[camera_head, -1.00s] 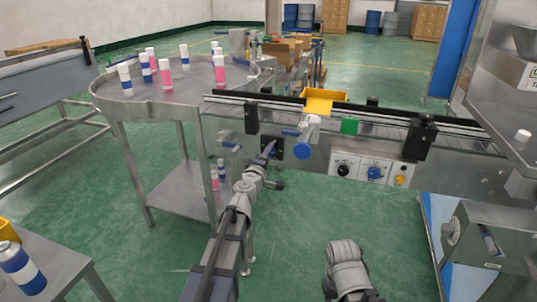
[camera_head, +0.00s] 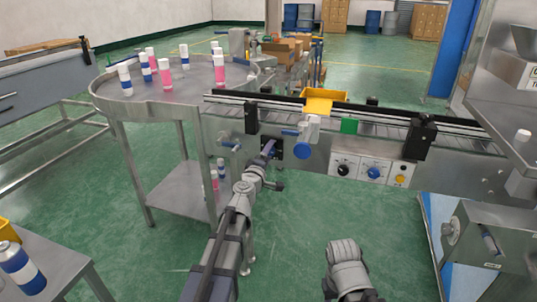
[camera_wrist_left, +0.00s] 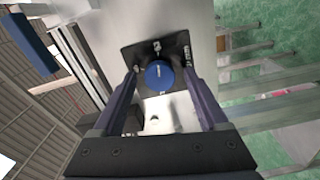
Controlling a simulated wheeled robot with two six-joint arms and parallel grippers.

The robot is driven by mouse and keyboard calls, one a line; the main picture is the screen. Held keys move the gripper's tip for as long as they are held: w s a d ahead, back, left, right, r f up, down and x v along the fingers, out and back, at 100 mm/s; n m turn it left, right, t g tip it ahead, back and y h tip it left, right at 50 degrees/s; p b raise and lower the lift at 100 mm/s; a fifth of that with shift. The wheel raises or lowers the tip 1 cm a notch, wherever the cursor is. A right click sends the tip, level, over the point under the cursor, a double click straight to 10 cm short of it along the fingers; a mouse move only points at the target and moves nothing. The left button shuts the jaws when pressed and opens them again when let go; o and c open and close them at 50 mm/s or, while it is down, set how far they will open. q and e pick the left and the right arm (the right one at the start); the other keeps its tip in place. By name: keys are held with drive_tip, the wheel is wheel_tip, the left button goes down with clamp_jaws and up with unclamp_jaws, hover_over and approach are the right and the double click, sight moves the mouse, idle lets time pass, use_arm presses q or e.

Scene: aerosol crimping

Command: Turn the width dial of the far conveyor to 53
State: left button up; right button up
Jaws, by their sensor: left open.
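The dial is a round blue knob (camera_wrist_left: 159,75) with a white pointer line, on a black plate (camera_wrist_left: 128,54) with small white marks in the left wrist view. The marks are too small to read. My left gripper (camera_head: 267,149) is open, its fingers on either side of the knob; I cannot tell if they touch it. In the head view the black plate (camera_head: 279,153) shows on the front of the conveyor (camera_head: 388,142), and the gripper hides most of the knob. My right gripper is not in view; only part of my right arm shows at the bottom.
Right of the plate are a blue round handle (camera_head: 303,152) and a panel (camera_head: 358,169) with several knobs. A round steel table (camera_head: 190,101) with bottles stands left. Green floor (camera_head: 300,220) lies open below.

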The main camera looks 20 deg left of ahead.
use_arm(q)
drive_tip(key=s, duration=0.7)
drive_tip(key=shift+s, duration=0.25)
drive_tip(key=shift+a, duration=0.1)
idle(0.9)
drive_tip(key=shift+w+d, duration=0.2)
drive_tip(key=shift+d, duration=0.55)
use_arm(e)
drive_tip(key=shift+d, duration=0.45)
use_arm(q)
drive_tip(key=shift+d, duration=0.1)
